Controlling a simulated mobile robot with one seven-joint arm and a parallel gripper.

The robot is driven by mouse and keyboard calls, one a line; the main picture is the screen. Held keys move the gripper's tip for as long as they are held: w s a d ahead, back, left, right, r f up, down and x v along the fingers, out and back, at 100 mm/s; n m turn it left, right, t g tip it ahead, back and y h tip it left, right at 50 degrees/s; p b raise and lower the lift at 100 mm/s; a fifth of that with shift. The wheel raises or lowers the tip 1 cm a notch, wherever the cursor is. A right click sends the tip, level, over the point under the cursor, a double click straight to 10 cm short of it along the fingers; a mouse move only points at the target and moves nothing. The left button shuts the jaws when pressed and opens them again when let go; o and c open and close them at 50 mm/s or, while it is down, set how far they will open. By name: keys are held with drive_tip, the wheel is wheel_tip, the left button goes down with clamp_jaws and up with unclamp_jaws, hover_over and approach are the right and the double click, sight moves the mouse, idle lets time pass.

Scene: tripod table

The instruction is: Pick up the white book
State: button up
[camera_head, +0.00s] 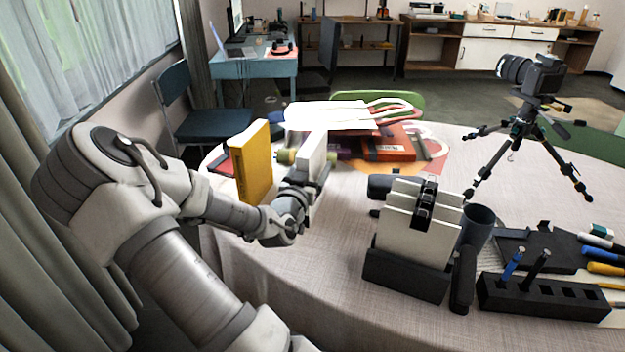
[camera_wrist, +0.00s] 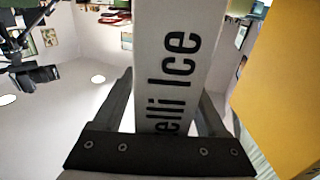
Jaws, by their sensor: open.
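The white book (camera_head: 312,152) stands upright on the table, just right of a yellow book. My gripper (camera_head: 306,178) is at the near end of the white book. Its two dark fingers lie one on each side of the book, around it and open. Whether either finger touches the book I cannot tell. The lower part of the book is hidden behind my gripper in the head view.
The yellow book (camera_head: 252,163) stands close to the left of my gripper. Behind are an orange-red book (camera_head: 388,146) and a white item with pink loops. A black holder (camera_head: 405,276) with pale slabs stands to the right. A camera tripod (camera_head: 520,130) stands at the back right.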

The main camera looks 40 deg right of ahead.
clamp_jaws()
idle(0.4)
idle(1.0)
